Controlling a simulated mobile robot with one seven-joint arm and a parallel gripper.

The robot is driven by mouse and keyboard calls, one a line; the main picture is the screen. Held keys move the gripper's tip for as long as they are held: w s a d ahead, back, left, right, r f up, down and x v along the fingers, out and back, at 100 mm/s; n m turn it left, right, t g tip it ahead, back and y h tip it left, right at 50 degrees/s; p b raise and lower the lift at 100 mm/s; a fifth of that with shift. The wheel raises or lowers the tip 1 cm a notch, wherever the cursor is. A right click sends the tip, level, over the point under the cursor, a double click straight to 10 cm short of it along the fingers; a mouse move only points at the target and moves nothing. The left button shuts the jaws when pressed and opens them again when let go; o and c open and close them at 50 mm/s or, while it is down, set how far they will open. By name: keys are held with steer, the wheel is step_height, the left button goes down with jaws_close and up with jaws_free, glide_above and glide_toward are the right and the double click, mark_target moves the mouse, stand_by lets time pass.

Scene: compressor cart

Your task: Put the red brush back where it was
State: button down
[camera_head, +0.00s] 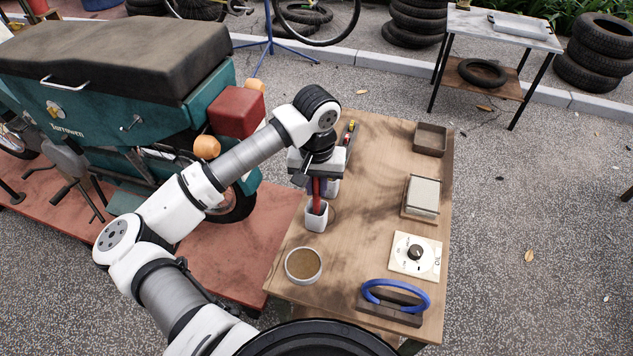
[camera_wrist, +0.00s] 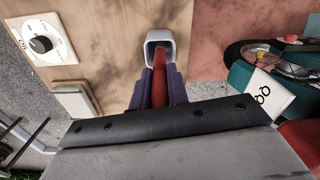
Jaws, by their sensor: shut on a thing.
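The red brush (camera_head: 316,190) stands roughly upright, its lower end inside the mouth of a white cup (camera_head: 316,216) on the wooden table. My gripper (camera_head: 319,188) is above the cup and shut on the brush. In the wrist view the purple fingers (camera_wrist: 160,84) lie on both sides of the red brush (camera_wrist: 159,92), which runs into the white cup (camera_wrist: 148,48). The brush's lower tip is hidden in the cup. Whether it touches the bottom cannot be told.
A round bowl of brown stuff (camera_head: 303,265) is in front of the cup. An oil dial plate (camera_head: 402,257), a blue ring on a holder (camera_head: 397,297), a pale block in a tray (camera_head: 422,196) and a brown box (camera_head: 431,138) line the table's right side. A teal cart (camera_head: 120,75) stands left.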

steer(key=shift+f, duration=0.15)
steer(key=c, duration=1.4)
jaws_free()
steer(key=shift+o, duration=0.2)
step_height(320, 180, up, 11)
steer(key=b, duration=0.4)
steer(key=shift+f, duration=0.1)
steer(key=shift+r, duration=0.65)
steer(key=shift+d, duration=0.1)
